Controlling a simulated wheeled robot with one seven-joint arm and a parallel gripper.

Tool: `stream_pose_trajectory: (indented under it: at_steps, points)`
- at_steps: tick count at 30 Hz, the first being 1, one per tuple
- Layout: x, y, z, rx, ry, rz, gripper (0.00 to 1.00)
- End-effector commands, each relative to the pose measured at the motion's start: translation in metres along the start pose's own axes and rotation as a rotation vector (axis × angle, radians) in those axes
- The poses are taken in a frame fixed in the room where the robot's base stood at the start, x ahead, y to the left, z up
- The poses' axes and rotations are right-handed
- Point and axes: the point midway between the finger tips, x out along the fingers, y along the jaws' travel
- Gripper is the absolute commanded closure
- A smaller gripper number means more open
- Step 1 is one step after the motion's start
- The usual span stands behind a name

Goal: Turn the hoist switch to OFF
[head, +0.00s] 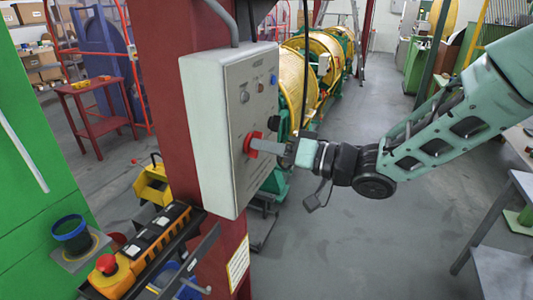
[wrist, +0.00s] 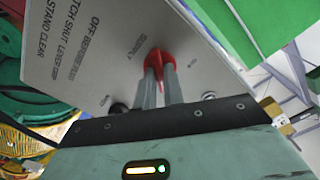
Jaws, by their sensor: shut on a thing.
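A pale grey control box (head: 215,130) is mounted on a red column. A red rotary switch (head: 252,143) sticks out of its front face; in the wrist view the red switch handle (wrist: 160,62) stands between my two fingers. My gripper (head: 268,147) reaches in from the right and is shut on this handle; it also shows in the wrist view (wrist: 160,85). Printed words on the panel include "OFF BEFORE" and "STAND CLEAR". A small label beside the switch seems to read "SUPPLY". I cannot read a hoist label or the switch's exact position.
Smaller dark and blue fittings sit higher on the box. An orange pendant (head: 150,245) with a red button lies on a tray below left. A green panel (head: 40,180) stands at left, and a grey table (head: 500,265) at right. The floor behind my gripper is open.

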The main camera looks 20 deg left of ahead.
Motion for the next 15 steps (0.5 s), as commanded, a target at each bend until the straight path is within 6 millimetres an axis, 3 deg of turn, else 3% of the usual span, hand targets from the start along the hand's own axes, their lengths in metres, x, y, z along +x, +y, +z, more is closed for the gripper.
stream_pose_trajectory:
  at_steps: [15]
  points:
    - [-0.0005, 0.0039, 0.0047, -0.475, 0.003, 0.001, 1.00]
